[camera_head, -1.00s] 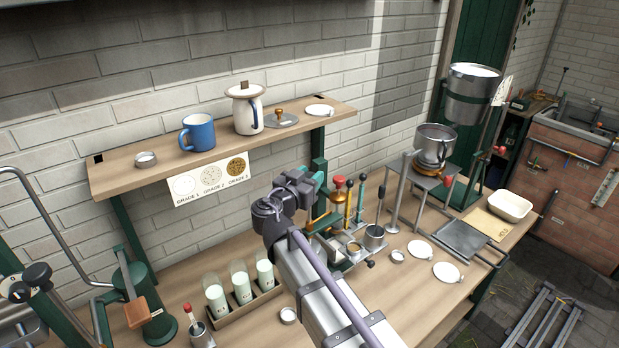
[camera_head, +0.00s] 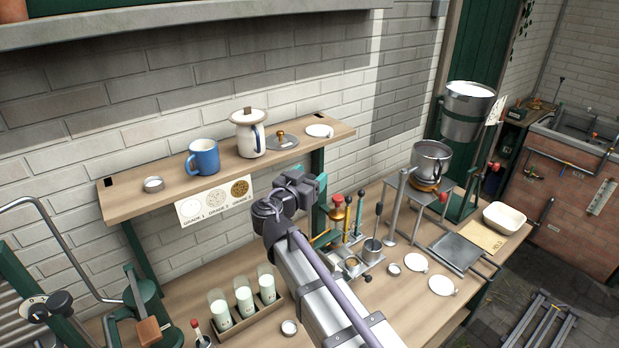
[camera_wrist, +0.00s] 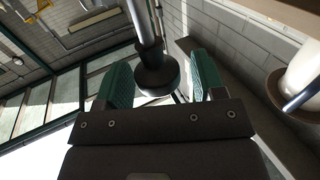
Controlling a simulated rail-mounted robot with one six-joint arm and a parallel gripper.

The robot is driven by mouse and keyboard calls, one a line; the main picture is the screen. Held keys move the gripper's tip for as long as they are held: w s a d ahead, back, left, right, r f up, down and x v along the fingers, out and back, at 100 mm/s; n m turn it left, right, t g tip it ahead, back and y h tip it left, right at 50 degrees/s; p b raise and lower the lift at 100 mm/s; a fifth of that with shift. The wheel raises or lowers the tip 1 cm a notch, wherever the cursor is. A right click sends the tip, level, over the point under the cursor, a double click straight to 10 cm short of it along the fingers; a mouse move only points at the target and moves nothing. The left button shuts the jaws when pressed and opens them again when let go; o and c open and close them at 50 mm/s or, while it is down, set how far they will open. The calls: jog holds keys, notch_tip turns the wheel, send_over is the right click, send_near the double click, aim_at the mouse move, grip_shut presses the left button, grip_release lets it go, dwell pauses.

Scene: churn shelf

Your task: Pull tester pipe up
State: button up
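My gripper (camera_head: 318,187) is above the bench beside the upright tools, below the front edge of the wall shelf. In the wrist view its two green fingers (camera_wrist: 163,82) stand apart. Between them, in the picture, is a silver rod with a dark rounded collar (camera_wrist: 155,75); I cannot tell whether it is the tester pipe or how deep it lies between the fingers. No firm grip shows. In the head view a brass piece with a red knob (camera_head: 337,206) stands just right of my gripper. My arm hides part of the stand.
A wooden shelf (camera_head: 135,202) above holds a blue mug (camera_head: 204,157) and a white jug (camera_head: 250,138). A rack of milk bottles (camera_head: 243,296) stands at the left. A pot (camera_head: 430,160) sits on a stand at the right. White discs (camera_head: 442,286) lie on the bench.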

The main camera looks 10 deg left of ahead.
jog(key=v, duration=1.1)
jog(key=shift+w, duration=0.1)
jog(key=s+d+f+n+g+y+b, duration=0.2)
jog(key=s+d+f+n+g, duration=0.2)
jog(key=d+f+g, duration=0.4)
jog(key=s+d+f+n+g+y+b, duration=0.15)
jog(key=s+d+f+n+g, duration=0.35)
jog(key=f, duration=0.6)
jog(key=s+d+f+m+g+y+b, duration=0.1)
jog(key=d+f+m+y+b, duration=0.1)
jog(key=d, duration=0.6)
jog(key=s+d+f+m+g+y+b, duration=0.1)
jog(key=d+f+m+g+y+b, duration=0.1)
jog(key=d, duration=0.6)
notch_tip(320, 180, down, 3)
jog(key=shift+s+d+r+b, duration=0.15)
jog(key=shift+s+b, duration=0.2)
jog(key=shift+b, duration=0.2)
